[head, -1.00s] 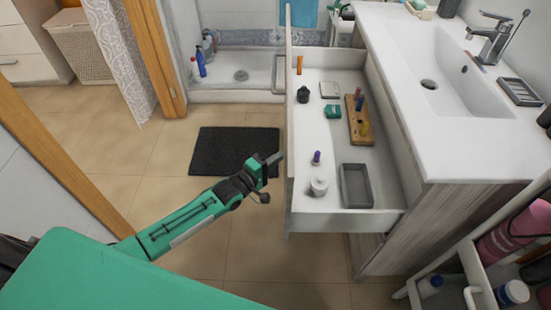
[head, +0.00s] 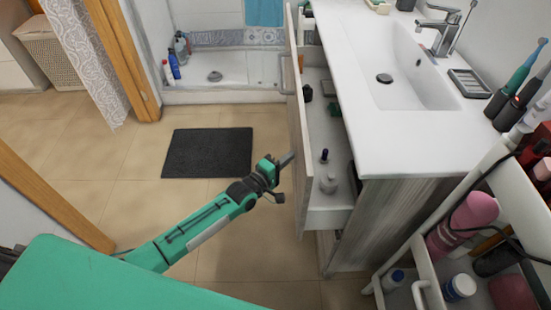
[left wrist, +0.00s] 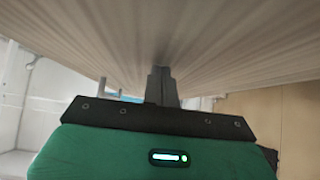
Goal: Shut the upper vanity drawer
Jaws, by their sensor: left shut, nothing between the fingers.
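The upper vanity drawer (head: 300,125) is partly open, and a narrow strip of its inside shows between its front panel and the white sink top. My left gripper (head: 287,159) is shut and empty, with its fingertips at the outer face of the drawer front. In the left wrist view, the shut fingers (left wrist: 161,84) point at the wood-grain drawer front (left wrist: 235,45), which fills the upper picture. They look to be touching it or very close; the exact contact is hidden. My right gripper is not in view.
A cart (head: 425,270) with bottles stands at the lower right. A dark mat (head: 207,153) lies on the open floor left of the vanity.

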